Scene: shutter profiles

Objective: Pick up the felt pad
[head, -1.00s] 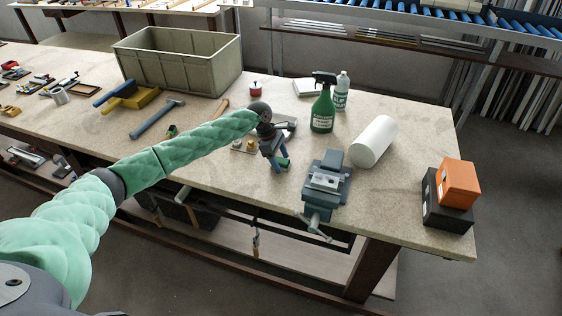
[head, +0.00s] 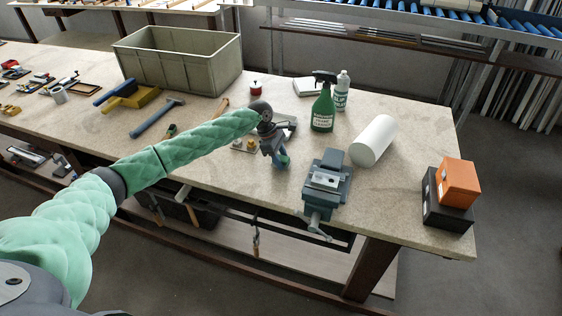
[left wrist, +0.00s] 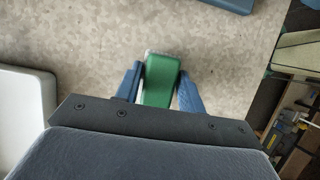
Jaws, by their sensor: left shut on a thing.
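The felt pad is a green piece with a pale edge, and it shows in the left wrist view (left wrist: 160,80) between two blue fingers. My left gripper (head: 280,160) is over the near part of the workbench, left of the vise, and it also shows in the left wrist view (left wrist: 155,85). It is shut on the felt pad. In the head view the fingers largely hide the pad. I cannot tell the exact gap between the pad and the benchtop. My right gripper is not in view.
A blue-grey vise (head: 326,182) stands right of my left gripper at the bench's front edge. A white roll (head: 373,141), a green spray bottle (head: 323,108) and an orange box (head: 458,182) are on the workbench (head: 400,215). A grey-green crate (head: 200,68) stands at the back left.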

